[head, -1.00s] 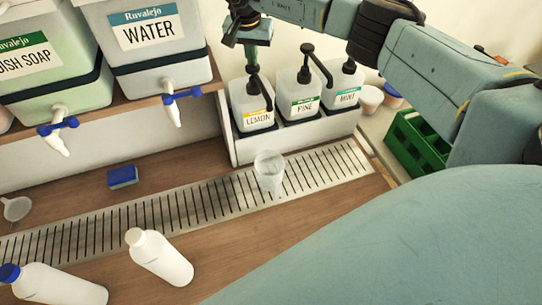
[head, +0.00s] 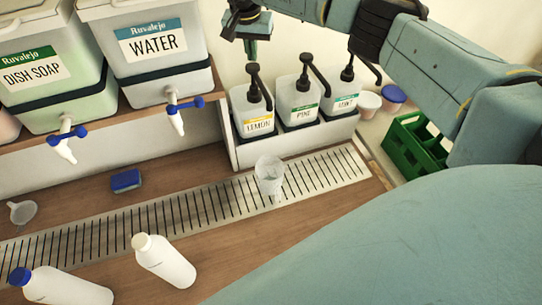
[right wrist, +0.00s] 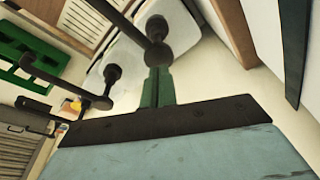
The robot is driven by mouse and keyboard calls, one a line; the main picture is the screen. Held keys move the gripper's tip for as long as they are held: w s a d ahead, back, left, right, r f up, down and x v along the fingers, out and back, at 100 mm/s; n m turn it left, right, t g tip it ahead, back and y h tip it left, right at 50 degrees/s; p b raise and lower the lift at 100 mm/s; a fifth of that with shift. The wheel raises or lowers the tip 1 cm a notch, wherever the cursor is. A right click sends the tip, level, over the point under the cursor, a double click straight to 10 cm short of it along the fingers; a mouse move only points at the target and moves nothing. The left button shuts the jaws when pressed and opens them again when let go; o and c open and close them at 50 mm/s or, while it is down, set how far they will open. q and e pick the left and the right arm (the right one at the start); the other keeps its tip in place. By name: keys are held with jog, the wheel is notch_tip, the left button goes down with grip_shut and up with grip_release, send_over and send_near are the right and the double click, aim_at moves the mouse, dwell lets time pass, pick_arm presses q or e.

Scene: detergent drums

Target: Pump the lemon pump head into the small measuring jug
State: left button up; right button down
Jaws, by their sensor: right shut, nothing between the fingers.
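The lemon bottle (head: 253,112) stands leftmost in a white rack, its black pump head (head: 252,69) raised. My right gripper (head: 251,54) is shut and empty, pointing down just above that pump head; I cannot tell whether they touch. In the right wrist view the green fingers (right wrist: 157,88) are together, with a dark pump knob (right wrist: 157,45) at their tips. The small clear measuring jug (head: 269,178) stands upright on the slotted drip grate (head: 215,203), in front of the lemon bottle. Its contents are hard to make out. My left gripper is not in view.
Pine (head: 299,100) and mint (head: 342,93) pump bottles stand right of lemon. Water (head: 150,50) and dish soap (head: 45,80) drums sit on a shelf at left. A green crate (head: 415,148) is at right.

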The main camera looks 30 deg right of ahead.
aim_at(252, 67)
jog(key=shift+f, duration=0.1)
jog(key=shift+s+f+b, duration=0.1)
jog(key=shift+f+b, duration=1.6)
jog(key=shift+f, duration=1.15)
jog(key=shift+r+p, duration=2)
jog(key=shift+r, duration=1)
jog(key=shift+f, duration=0.15)
